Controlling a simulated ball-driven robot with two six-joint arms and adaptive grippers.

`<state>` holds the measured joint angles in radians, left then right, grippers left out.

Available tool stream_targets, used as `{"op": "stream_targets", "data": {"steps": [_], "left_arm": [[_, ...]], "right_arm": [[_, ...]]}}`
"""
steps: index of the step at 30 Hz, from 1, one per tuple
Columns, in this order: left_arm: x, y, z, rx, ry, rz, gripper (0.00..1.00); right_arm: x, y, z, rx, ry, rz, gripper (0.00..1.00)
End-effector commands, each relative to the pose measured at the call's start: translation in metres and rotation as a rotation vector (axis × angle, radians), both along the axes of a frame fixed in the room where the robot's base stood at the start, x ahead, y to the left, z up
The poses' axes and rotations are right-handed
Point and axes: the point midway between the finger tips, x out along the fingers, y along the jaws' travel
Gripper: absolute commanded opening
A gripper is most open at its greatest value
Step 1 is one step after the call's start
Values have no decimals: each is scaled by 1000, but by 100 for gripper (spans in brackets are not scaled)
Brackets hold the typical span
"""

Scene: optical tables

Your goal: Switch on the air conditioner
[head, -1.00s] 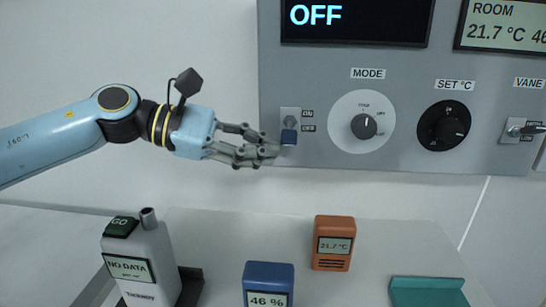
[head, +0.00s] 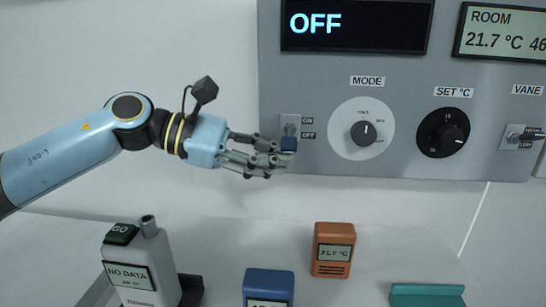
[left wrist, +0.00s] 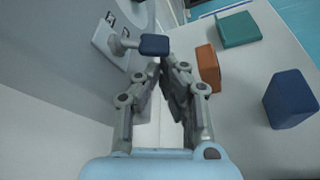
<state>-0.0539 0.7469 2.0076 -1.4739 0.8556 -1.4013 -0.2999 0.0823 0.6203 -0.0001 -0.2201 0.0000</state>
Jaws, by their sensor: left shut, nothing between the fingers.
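The air conditioner's grey control panel (head: 310,85) is on the wall, and its display (head: 355,25) reads OFF. The ON/OFF toggle switch (head: 289,144) has a dark blue tip, which points down at the OFF label. It also shows in the left wrist view (left wrist: 155,44), sticking out from its plate just beyond my fingers. My left gripper (head: 287,162) is shut and empty, its fingertips just below the toggle tip. I cannot tell whether they touch it. In the left wrist view my left gripper (left wrist: 168,62) has its fingertips close together. My right gripper is not in view.
A MODE knob (head: 366,131), a SET °C knob (head: 447,131) and a VANE switch (head: 518,133) lie right of the toggle. Below stand a grey NO DATA device (head: 143,268), a blue meter (head: 268,283), an orange meter (head: 333,250) and a teal block (head: 427,295).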

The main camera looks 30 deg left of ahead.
Motion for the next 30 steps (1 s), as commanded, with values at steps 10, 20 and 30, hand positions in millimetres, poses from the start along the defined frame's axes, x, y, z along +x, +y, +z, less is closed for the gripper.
{"op": "stream_targets", "data": {"steps": [10, 20, 30], "left_arm": [[-2, -1, 1, -25, 49, 0, 0], [-7, -4, 6, -99, 204, 0, 0], [-16, -8, 15, -239, 493, -1, 0]], "right_arm": [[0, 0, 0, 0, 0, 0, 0], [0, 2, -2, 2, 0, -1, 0], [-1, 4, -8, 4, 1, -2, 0]]}}
